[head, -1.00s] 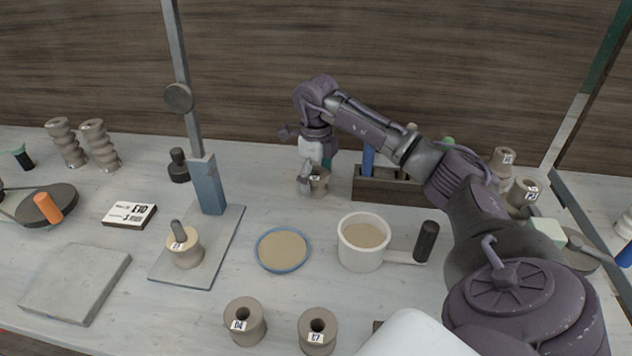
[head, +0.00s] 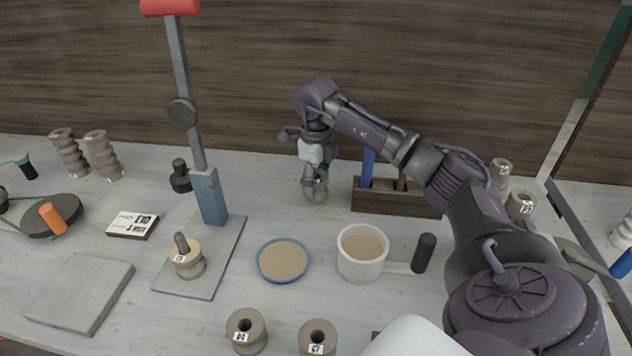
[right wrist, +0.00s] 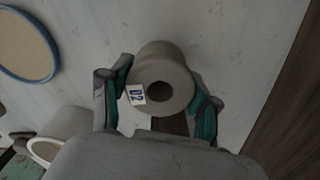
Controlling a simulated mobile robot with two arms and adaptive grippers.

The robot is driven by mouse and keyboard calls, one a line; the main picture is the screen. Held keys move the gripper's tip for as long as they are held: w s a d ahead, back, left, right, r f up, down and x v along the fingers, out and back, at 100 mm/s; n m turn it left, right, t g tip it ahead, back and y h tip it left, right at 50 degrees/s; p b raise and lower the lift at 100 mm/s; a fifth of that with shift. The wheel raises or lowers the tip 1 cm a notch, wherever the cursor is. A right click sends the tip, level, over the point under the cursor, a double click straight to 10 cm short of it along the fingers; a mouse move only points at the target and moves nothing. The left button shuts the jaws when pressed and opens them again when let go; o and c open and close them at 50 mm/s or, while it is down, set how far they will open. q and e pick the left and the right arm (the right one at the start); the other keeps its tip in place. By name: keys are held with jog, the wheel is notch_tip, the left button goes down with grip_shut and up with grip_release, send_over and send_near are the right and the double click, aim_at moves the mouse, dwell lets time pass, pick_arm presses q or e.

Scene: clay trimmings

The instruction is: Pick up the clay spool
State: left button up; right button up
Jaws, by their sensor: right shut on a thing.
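A grey-brown clay spool (head: 320,186) with a hole in its top stands at the back of the table, beside the dark tool block. In the right wrist view the spool (right wrist: 162,82) carries a label that reads D2. My right gripper (head: 313,184) reaches down to it from above, shut on it. In the right wrist view its green-padded fingers (right wrist: 160,100) lie on both sides of the spool. The gripper partly hides the spool in the head view. My left gripper is not in view.
Two more spools, (head: 246,332) and (head: 317,340), stand at the front. A blue-rimmed dish (head: 283,261) and a white pot (head: 361,254) stand mid-table. The tool block (head: 400,202) is close to the right of the gripper. A press (head: 207,195) stands at left.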

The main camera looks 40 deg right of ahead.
notch_tip(320, 180, up, 3)
jog(key=shift+f+p, duration=0.1)
jog(key=shift+p, duration=0.6)
pick_arm(q)
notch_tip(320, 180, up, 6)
jog(key=p, duration=0.3)
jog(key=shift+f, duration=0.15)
pick_arm(e)
jog(key=s+a+r, duration=0.6)
jog(key=s, duration=0.4)
